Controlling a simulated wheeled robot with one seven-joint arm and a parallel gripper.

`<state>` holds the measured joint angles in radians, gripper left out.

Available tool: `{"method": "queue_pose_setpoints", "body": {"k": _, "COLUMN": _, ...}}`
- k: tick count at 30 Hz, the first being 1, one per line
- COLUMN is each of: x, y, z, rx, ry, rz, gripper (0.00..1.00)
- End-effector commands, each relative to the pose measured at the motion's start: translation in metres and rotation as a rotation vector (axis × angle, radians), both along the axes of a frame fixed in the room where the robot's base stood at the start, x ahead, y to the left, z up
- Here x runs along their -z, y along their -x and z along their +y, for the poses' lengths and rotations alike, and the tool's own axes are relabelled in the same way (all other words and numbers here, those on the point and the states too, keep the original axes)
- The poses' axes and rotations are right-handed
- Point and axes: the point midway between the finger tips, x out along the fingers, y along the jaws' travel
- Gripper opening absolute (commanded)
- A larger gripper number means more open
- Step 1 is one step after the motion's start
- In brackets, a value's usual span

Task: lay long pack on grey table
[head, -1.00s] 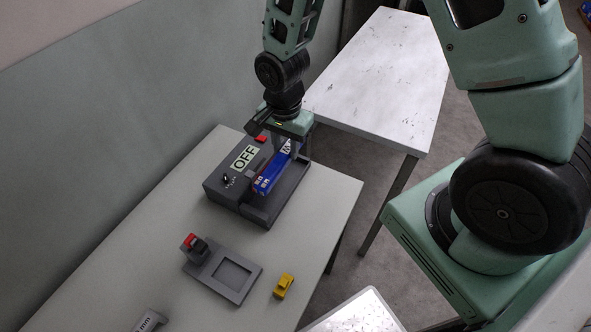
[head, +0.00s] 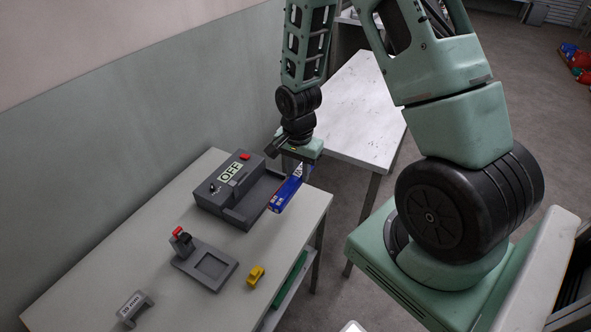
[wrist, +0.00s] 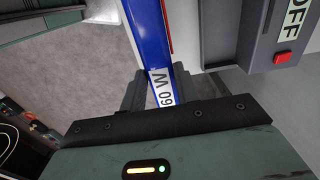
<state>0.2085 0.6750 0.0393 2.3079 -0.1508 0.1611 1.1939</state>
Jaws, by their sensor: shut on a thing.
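The near table (head: 110,262) has a pale grey top. A second table (head: 358,105) behind it has a whiter, scuffed top.
A grey plate with a square recess (head: 212,266) and red-black clamp (head: 181,236), a yellow piece (head: 254,275) and a grey marked bracket (head: 135,308) lie on the near table. A wall runs along its left. The second table's visible top is clear.

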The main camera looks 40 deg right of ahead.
Motion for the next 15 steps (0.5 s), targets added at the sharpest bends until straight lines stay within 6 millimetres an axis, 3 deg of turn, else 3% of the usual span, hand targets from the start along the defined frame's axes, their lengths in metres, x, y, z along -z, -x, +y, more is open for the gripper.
{"method": "queue_pose_setpoints", "body": {"k": 15, "x": 0.039, "y": 0.000, "z": 0.000, "rx": 0.000, "ry": 0.000, "rz": 0.000, "gripper": 0.03}}
